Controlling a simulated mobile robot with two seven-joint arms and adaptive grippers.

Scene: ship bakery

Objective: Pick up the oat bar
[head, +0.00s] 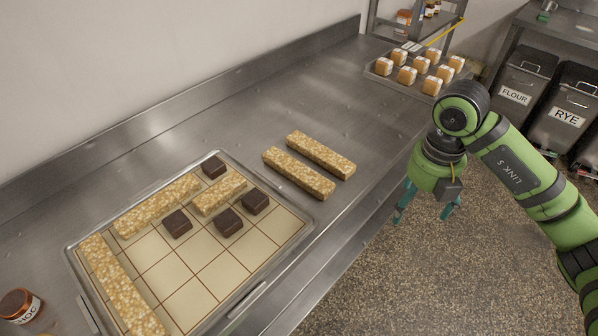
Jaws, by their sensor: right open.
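Two long oat bars lie side by side on the steel counter, right of the tray: a nearer oat bar (298,174) and a farther oat bar (321,154). More oat bars lie on the gridded tray (203,308): a long one (120,285) along the left side, one (157,206) along the back, and a shorter one (219,194) beside it. My right gripper (424,212) is open and empty, pointing down past the counter's front edge, over the floor and right of the two loose bars. My left gripper is out of view.
Several dark brownies (178,223) sit on the gridded tray. A second tray (384,80) with several small cakes stands at the far end. A jar (20,305) is at bottom left. Bins labelled flour (515,95) and rye (566,117) stand at right. Counter around the loose bars is clear.

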